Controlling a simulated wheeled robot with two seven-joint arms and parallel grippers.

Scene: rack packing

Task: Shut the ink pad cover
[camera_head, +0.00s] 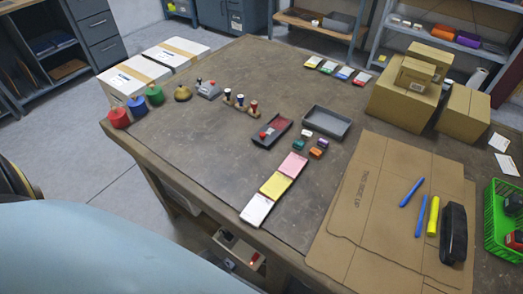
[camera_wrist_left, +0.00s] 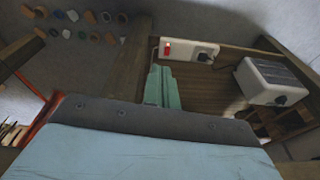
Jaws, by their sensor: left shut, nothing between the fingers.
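A dark open case with a red edge (camera_head: 272,131) lies mid-table in the head view. It may be the ink pad, but I cannot make out its cover for certain. A small red piece sits in or on its near left part. My right gripper is in neither view.
Rubber stamps in a holder (camera_head: 240,103), a grey tray (camera_head: 326,122) and coloured pads (camera_head: 275,185) are on the table. Cardboard (camera_head: 370,215) covers the right side. In the wrist view, a power strip (camera_wrist_left: 205,54) and a white appliance (camera_wrist_left: 268,78) lie beyond the fingers.

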